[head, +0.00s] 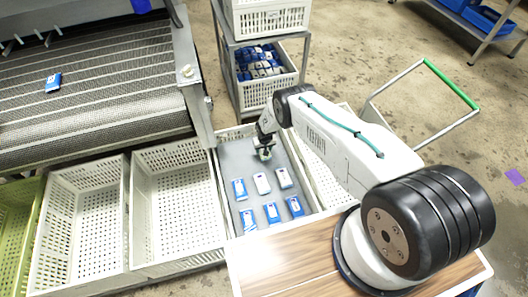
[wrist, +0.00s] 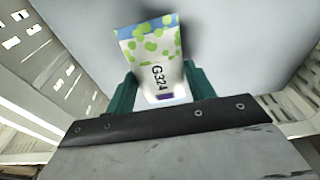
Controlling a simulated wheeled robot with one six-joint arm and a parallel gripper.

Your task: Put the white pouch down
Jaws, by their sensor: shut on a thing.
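My gripper (head: 264,153) is over the far part of a white crate with a grey liner (head: 236,154). In the wrist view its green fingers (wrist: 160,84) are shut on the white pouch (wrist: 150,48), which has green spots, a blue band at its far end and the print "G324". The grey liner lies behind the pouch; I cannot tell whether the pouch touches it. In the head view the gripper mostly hides the held pouch. Several blue-and-white pouches (head: 271,212) lie in two rows on the liner, nearer than my gripper.
Empty white crates (head: 172,190) stand to the left, beside a mesh conveyor (head: 100,90) with one blue pouch (head: 53,83) on it. A rack with a crate of pouches (head: 268,72) stands behind. A wooden top (head: 290,262) is in front. A green-handled cart (head: 450,82) stands right.

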